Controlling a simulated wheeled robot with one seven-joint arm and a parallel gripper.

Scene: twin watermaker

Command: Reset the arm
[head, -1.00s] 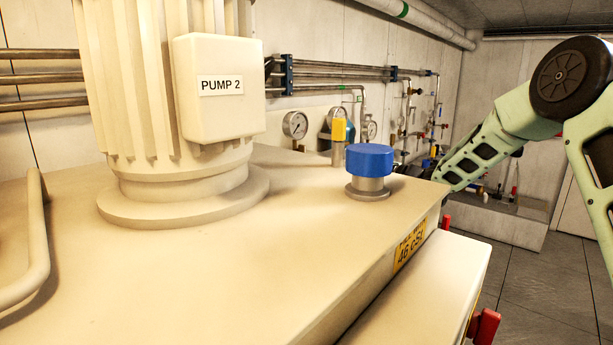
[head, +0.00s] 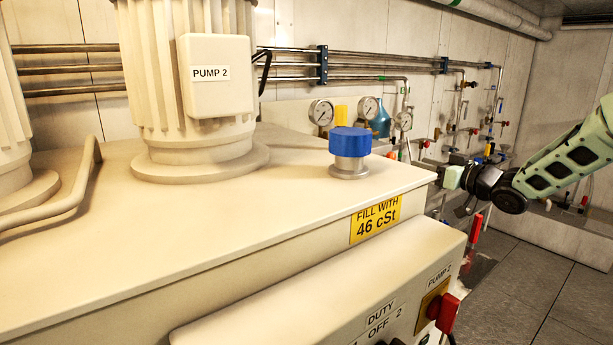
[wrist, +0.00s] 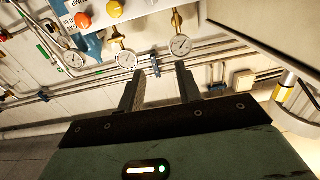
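My arm (head: 575,158) reaches in from the right edge of the head view. It ends in my gripper (head: 436,172), at the right end of the cream tank top. In the wrist view my gripper (wrist: 158,85) shows two dark fingers standing apart with nothing between them. I cannot tell from the head view whether it touches the tank edge; the fingertips are small there.
The cream tank (head: 230,240) fills the front, with a blue cap (head: 350,142) and the PUMP 2 motor (head: 215,75). Gauges (head: 321,112) and pipes line the wall. Grey floor (head: 540,285) lies open at right.

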